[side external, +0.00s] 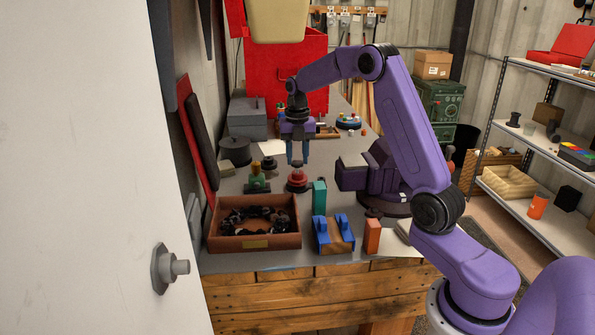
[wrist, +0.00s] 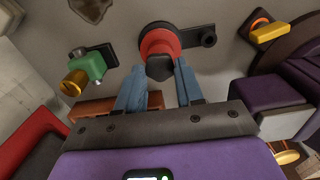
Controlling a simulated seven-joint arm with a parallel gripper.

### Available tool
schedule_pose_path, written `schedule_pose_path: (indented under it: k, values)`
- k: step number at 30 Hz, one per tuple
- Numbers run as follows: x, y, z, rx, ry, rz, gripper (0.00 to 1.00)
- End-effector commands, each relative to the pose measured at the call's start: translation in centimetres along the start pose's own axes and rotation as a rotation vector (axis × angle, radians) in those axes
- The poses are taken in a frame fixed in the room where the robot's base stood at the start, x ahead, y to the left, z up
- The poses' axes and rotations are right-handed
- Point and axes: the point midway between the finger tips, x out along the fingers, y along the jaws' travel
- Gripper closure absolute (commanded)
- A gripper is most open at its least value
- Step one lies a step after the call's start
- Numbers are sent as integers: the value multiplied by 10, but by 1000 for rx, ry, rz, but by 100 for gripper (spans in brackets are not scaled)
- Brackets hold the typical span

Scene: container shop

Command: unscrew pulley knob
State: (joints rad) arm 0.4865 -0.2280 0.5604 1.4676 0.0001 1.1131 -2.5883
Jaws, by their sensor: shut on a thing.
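A red round pulley (side external: 297,183) stands on the grey workbench, below my gripper (side external: 298,162). In the wrist view the red pulley (wrist: 158,42) sits on a dark base with a short arm to its right. The dark, faceted pulley knob (wrist: 160,68) is on its near side, between my two blue fingers. My gripper points down and is shut on the knob; the exact finger contact is hard to see.
A green piece with a yellow end (side external: 257,182) stands left of the pulley. A brown box (side external: 255,243) of dark parts, a teal block (side external: 319,197), a blue stand (side external: 333,238) and an orange block (side external: 372,236) stand nearer the front edge. A black cylinder (side external: 235,151) is behind left.

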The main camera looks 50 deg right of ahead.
Motion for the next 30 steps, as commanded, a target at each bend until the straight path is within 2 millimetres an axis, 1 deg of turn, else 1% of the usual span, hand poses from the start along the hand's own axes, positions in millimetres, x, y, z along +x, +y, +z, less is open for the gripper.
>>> schedule_pose_path:
  k: [21,30]
  values:
    - [-37,0,0,2,-2,1,100]
    - [-44,-1,0,2,-1,0,100]
